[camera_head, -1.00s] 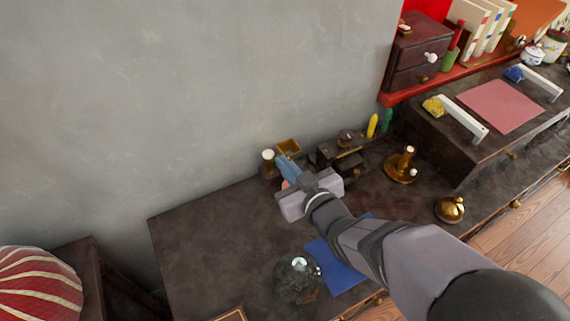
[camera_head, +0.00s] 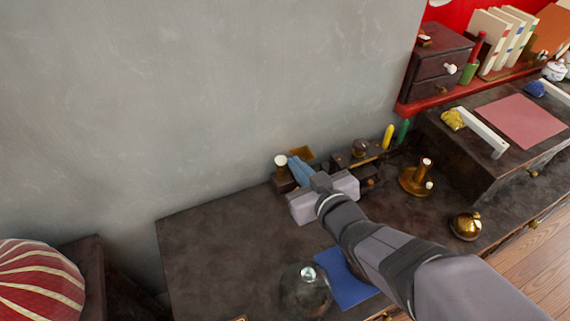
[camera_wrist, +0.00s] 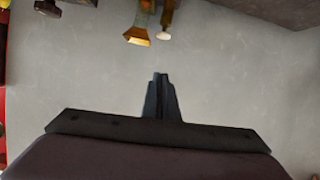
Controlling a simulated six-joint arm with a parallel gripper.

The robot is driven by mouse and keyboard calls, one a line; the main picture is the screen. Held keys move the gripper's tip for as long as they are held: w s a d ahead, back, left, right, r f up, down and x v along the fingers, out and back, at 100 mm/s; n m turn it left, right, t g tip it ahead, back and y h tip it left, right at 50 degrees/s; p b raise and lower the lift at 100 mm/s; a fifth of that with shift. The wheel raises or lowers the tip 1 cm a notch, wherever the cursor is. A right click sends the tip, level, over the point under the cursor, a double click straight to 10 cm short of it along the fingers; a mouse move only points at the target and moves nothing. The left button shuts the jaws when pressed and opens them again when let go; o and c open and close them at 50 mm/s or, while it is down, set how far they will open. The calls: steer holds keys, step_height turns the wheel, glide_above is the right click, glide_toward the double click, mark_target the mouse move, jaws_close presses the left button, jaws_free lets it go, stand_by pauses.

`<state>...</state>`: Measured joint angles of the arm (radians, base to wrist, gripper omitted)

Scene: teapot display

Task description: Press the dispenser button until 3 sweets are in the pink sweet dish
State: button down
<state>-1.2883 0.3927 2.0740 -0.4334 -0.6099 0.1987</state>
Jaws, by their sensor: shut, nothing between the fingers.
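The dispenser (camera_head: 284,185) stands against the wall, a dark body with a white-topped knob (camera_head: 280,161) and a gold hopper (camera_head: 303,152). In the wrist view the white knob (camera_wrist: 164,34) and the gold hopper (camera_wrist: 138,38) show at the top, apart from my fingers. My gripper (camera_head: 294,161) is shut and empty, its bluish fingers just right of the white knob and in front of the hopper. It also shows in the wrist view (camera_wrist: 160,76). I cannot tell whether it touches the dispenser. The pink sweet dish is hidden behind my gripper, and no sweets show.
A glass dome (camera_head: 306,292) and a blue mat (camera_head: 347,278) lie in front. A brass candlestick (camera_head: 417,180) and a brass bell (camera_head: 466,226) stand to the right. Dark stepped stands (camera_head: 368,178) are close beside my gripper. The left tabletop (camera_head: 215,250) is clear.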

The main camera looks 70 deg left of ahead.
stand_by(0.3)
steer(key=p, duration=0.2)
glide_above(281, 160)
steer(key=d, duration=0.2)
step_height(281, 160, down, 3)
steer(key=shift+s+f, duration=0.15)
steer(key=shift+f, duration=1.9)
steer(key=shift+f, duration=0.1)
